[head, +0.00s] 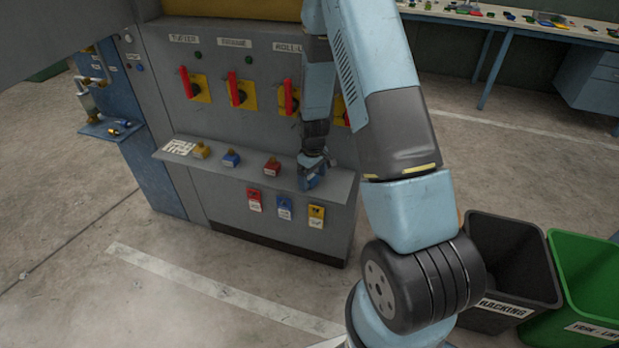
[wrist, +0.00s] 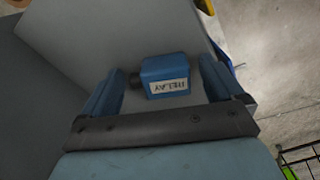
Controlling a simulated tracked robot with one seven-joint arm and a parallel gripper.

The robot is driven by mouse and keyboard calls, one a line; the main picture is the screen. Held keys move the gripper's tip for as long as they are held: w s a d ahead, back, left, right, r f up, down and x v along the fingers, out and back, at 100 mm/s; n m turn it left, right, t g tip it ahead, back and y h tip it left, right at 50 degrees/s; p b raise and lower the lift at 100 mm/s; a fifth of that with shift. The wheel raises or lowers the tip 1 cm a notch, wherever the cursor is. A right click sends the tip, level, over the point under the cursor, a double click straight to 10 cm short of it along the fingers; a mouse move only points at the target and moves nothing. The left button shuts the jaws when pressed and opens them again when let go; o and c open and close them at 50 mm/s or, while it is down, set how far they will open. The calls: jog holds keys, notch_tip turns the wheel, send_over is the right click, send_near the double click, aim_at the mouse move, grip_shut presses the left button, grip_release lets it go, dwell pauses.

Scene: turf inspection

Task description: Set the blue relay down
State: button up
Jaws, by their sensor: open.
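The blue relay (wrist: 165,76) is a small box with a white label reading RELAY and a dark stub at one end. It rests on the grey shelf (wrist: 115,35) in the wrist view. My gripper (wrist: 161,66) is open, with one blue finger on each side of the relay and visible gaps to it. In the head view my gripper (head: 313,172) is low over the right end of the shelf (head: 340,185) on the panel's front. I cannot pick out the relay from the fingers there.
On the shelf stand a yellow block (head: 201,150), a blue block (head: 231,159) and a red block (head: 272,165). Red, blue and yellow tags hang below its front edge. Red-handled switches (head: 240,90) project above. A black bin (head: 510,260) and green bin (head: 590,280) stand right.

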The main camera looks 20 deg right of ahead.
notch_tip(320, 180, up, 12)
notch_tip(320, 180, up, 13)
jog(key=m+t, duration=0.1)
jog(key=m, duration=0.1)
send_over(313, 176)
jog(key=s, duration=0.4)
jog(key=s+r+m+t, duration=0.2)
jog(key=s+r, duration=0.7)
jog(key=s, duration=0.3)
jog(key=s+r+m+t, duration=0.2)
jog(key=s+r, duration=0.8)
jog(key=s, duration=0.2)
jog(key=shift+s+a+t, duration=0.25)
jog(key=shift+a+t, duration=0.05)
jog(key=shift+a, duration=0.05)
jog(key=shift+r, duration=0.1)
